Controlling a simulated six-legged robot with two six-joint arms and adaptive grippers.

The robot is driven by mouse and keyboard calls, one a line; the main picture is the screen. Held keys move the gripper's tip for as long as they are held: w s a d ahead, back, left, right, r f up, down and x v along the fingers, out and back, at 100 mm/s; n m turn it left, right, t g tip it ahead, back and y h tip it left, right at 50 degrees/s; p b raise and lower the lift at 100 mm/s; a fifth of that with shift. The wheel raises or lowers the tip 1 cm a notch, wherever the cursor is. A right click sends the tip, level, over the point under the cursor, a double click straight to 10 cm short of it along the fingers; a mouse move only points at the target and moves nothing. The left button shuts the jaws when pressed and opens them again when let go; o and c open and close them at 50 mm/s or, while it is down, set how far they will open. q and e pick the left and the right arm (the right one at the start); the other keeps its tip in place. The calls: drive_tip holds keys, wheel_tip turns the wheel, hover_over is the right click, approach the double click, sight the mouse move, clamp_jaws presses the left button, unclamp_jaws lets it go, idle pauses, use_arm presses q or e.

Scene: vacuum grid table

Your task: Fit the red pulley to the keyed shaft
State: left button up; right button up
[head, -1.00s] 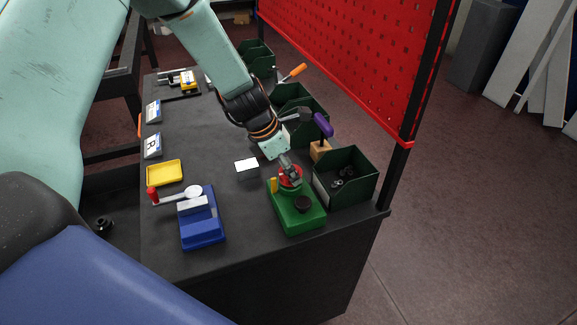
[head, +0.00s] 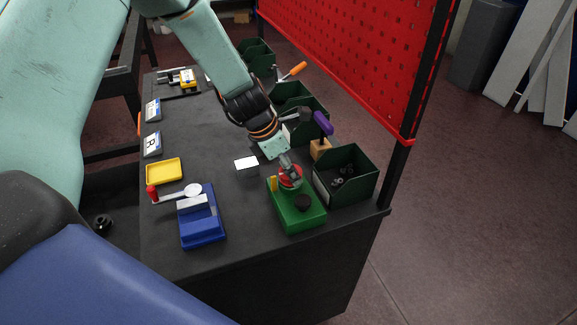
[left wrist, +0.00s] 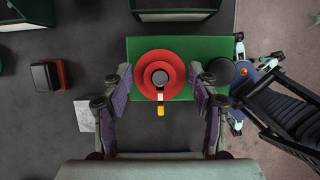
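The red pulley (head: 291,170) is over the post of the green fixture (head: 303,218). In the left wrist view the pulley (left wrist: 146,75) is a red ring around a grey, round centre. A yellow piece (left wrist: 160,110) lies just below it there. The keyed shaft is mostly hidden by the pulley. In the head view the left fingers (head: 290,179) cover part of the pulley. My right gripper does not clearly show.
A black knob (head: 303,202) sits on the fixture's front end. A dark green bin (head: 357,190) stands close on the right. A blue stand (head: 205,230) and a yellow tray (head: 164,170) are on the left. A red pegboard (head: 350,65) rises along the right edge.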

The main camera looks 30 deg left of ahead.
use_arm(q)
drive_tip(key=o, duration=0.3)
drive_tip(key=shift+o, duration=0.2)
drive_tip(key=shift+r, duration=0.1)
drive_tip(key=v, duration=1.1)
drive_tip(key=shift+s+r, duration=0.15)
drive_tip(key=shift+r, duration=0.2)
drive_tip(key=shift+a+f, duration=0.1)
drive_tip(key=shift+x, duration=5.9)
